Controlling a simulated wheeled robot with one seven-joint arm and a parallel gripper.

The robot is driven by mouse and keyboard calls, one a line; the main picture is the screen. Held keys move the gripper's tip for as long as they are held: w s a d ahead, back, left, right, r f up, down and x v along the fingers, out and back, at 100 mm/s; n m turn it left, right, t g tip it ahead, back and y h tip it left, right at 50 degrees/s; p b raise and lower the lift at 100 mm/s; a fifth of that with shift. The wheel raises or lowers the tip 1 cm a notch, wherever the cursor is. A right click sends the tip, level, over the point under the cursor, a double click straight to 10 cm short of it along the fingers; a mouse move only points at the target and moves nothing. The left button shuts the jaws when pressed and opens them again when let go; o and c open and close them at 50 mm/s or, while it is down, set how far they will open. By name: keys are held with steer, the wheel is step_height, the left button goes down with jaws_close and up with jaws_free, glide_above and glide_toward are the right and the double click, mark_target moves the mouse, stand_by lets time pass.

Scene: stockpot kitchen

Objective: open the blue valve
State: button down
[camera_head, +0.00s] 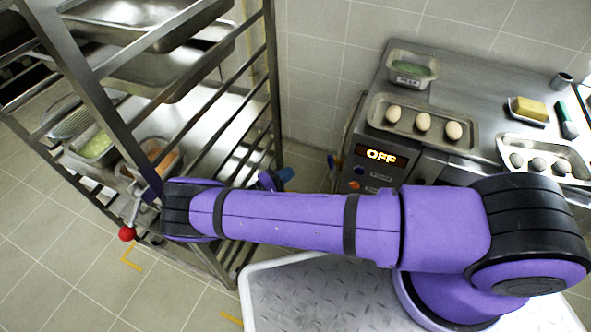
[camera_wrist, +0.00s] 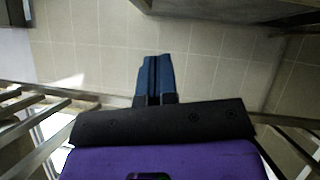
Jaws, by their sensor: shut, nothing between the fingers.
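No blue valve can be made out for certain in either view. A small dark blue spot (camera_head: 331,160) shows low by the left side of the counter unit in the head view, too small to identify. My gripper (camera_head: 287,174) is mostly hidden behind my purple arm in the head view; only its blue tip shows, beside the rack's right post. In the wrist view, the gripper's blue fingers (camera_wrist: 154,80) are together, with nothing between them, against a background of beige tiles.
A metal rack (camera_head: 272,80) with trays fills the left. A lever with a red ball (camera_head: 127,233) is at its lower left. A steel counter unit (camera_head: 455,75) with an OFF display (camera_head: 381,156) stands right, holding trays of eggs. Tiled floor (camera_head: 45,260) is clear at lower left.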

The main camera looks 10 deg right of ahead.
mark_target(330, 159)
steer(key=s+d+x, duration=0.1)
steer(key=s+x, duration=0.1)
steer(key=x, duration=0.9)
steer(key=shift+s+d+r, duration=0.2)
steer(key=shift+r, duration=0.2)
steer(key=shift+s+d+r+m+g+y, duration=0.3)
steer(key=shift+s+d+m+y, duration=0.1)
steer(key=shift+d+m, duration=0.25)
steer(key=shift+s+d+r+m+g+y, duration=0.2)
steer(key=shift+s+d+r+m+y, duration=0.15)
steer(key=shift+m, duration=0.4)
